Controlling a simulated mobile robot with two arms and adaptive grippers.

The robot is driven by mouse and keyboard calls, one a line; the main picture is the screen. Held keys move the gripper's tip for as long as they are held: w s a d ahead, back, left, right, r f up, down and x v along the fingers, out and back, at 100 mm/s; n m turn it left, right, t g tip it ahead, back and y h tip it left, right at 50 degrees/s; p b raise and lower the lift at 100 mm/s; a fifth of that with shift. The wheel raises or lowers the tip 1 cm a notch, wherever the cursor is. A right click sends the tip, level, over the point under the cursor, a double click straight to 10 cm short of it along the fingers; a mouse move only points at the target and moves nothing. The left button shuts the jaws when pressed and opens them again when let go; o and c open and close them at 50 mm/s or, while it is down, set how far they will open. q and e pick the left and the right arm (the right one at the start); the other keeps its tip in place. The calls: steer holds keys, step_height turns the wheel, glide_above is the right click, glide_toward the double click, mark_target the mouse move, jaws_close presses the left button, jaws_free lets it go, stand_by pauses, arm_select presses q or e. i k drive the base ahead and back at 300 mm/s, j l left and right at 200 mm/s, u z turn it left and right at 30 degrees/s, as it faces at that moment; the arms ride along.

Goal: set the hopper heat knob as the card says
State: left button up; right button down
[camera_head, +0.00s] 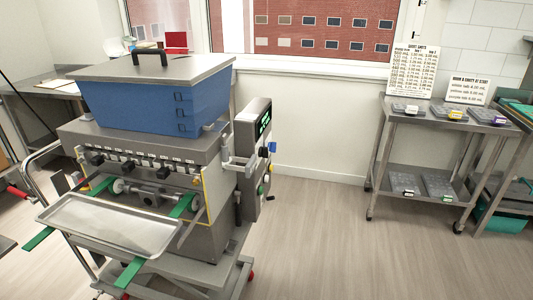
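The depositor (140,140) stands at the left with a blue hopper (140,104) under a grey lid (155,68). On its right side is a control box (252,165) with a lit green display (264,122). Below the display are a blue knob (272,147) and a dark knob (262,152); I cannot read their labels or tell which is the heat knob. A tall printed card (412,70) and a smaller card (468,88) stand on the steel cart at the right; their text is too small to read surely. Neither of my grippers is in view.
The steel cart (425,122) holds several grey moulds. A teal bin (503,219) is at the far right. The floor (330,235) between machine and cart is clear.

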mark_target(263, 152)
steer(key=i+l+u, duration=0.15)
steer(key=i, duration=0.35)
steer(key=i+l+u, duration=0.15)
steer(key=i+l, duration=0.2)
steer(key=i, duration=0.1)
